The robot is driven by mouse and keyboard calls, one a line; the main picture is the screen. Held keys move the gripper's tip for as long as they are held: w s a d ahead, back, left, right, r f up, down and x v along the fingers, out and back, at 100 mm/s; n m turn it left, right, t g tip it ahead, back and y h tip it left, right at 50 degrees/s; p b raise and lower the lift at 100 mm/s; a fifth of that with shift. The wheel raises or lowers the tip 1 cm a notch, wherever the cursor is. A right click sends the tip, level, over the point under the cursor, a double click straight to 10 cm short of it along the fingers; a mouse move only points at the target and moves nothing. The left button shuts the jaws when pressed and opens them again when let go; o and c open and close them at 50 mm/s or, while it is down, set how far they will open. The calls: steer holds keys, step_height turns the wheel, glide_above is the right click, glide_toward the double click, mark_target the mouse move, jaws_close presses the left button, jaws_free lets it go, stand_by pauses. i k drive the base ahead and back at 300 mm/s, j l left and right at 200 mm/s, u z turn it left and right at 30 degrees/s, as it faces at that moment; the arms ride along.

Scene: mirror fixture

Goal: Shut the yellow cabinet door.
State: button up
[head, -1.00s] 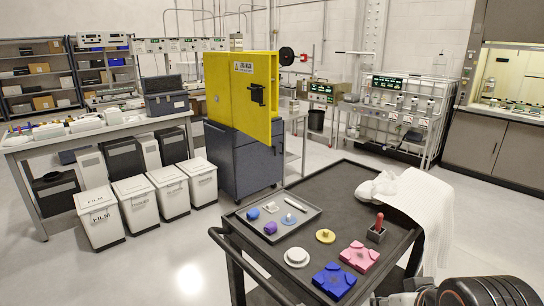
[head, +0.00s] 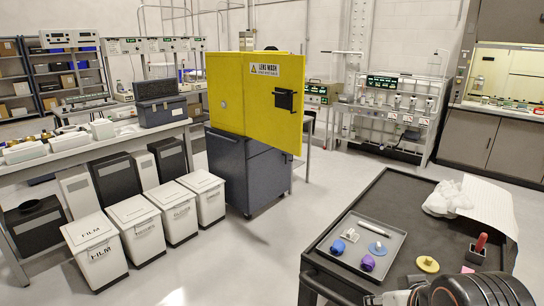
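The yellow cabinet (head: 228,98) stands on a dark blue-grey base unit in the middle of the head view. Its yellow door (head: 262,122) carries a "LENS WASH" label and a black handle (head: 285,99) near its right edge. The door reaches out past the right side of the base unit, so it appears to stand open. The cabinet's inside is hidden from this side. Part of my arm shows at the bottom right, over the cart and well apart from the door. My gripper's fingers cannot be seen.
A dark cart (head: 395,205) with a grey tray (head: 329,243), small coloured parts and a white cloth (head: 446,198) stands close at right. White lidded bins (head: 98,252) line the bench (head: 60,160) at left. Grey floor (head: 240,255) is clear between bins and cart.

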mark_target(274, 121)
steer(key=i+j, duration=0.25)
steer(key=i+j+z, duration=0.1)
steer(key=j, duration=0.4)
steer(key=i+j, duration=0.55)
steer(key=j, duration=0.2)
steer(key=i+j+z, duration=0.1)
steer(key=i+j, duration=0.15)
steer(key=j, duration=0.15)
steer(key=i+j, duration=0.2)
steer(key=j, duration=0.2)
steer(key=z, duration=0.05)
